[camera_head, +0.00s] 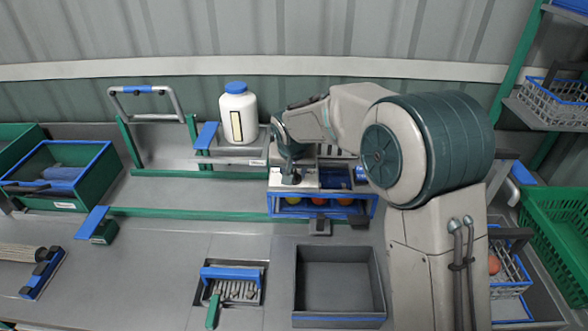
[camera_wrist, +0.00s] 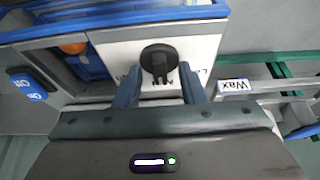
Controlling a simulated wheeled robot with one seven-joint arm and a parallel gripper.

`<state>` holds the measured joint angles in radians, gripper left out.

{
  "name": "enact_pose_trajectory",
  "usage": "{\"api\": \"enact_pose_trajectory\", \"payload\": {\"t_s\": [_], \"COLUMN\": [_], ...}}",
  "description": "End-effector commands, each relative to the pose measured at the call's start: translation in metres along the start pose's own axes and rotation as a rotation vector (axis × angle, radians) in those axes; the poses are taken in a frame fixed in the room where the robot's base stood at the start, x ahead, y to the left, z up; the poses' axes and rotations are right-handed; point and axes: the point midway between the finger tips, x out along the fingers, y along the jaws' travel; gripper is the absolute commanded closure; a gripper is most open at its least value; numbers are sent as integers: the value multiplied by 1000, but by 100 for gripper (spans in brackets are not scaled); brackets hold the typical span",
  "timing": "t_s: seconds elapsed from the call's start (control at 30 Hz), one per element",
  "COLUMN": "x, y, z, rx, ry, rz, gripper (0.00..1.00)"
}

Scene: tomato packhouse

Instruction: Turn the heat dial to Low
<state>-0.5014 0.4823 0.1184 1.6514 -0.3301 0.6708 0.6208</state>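The heat dial (camera_wrist: 158,60) is a round black knob on a white panel (camera_wrist: 118,50) in the wrist view. Its bar points down in the picture, at upside-down letters that seem to begin with M. A partly hidden label with an L stands to the right. My gripper (camera_wrist: 160,75) is open, with one finger on each side of the dial's bar and visible gaps between. I cannot tell how deep the fingertips reach. In the head view my gripper (camera_head: 290,172) is over the machine (camera_head: 322,206), and the dial is not clear there.
A blue ON switch (camera_wrist: 30,86) and an upside-down Wax label (camera_wrist: 234,86) flank the panel. In the head view a white jar (camera_head: 239,115) with a blue lid stands left of my arm. A grey bin (camera_head: 340,282) sits in front of the machine.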

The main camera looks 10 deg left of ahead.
Motion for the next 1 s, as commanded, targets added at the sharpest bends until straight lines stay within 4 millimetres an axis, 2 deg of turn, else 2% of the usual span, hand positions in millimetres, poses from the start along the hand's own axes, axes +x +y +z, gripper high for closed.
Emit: {"api": "enact_pose_trajectory", "payload": {"t_s": [0.2, 0.23, 0.3, 0.37, 0.73, 1.0], "x": [1, 0, 0, 0, 0, 0], "y": [0, 0, 0, 0, 1, 3], "z": [0, 0, 0, 0, 0, -1], "rx": [0, 0, 0, 0, -29, -167], "ry": [0, 0, 0, 0, 1, 1], "rz": [0, 0, 0, 0, -12, -71], "gripper": [64, 66, 86, 100, 100, 100]}}
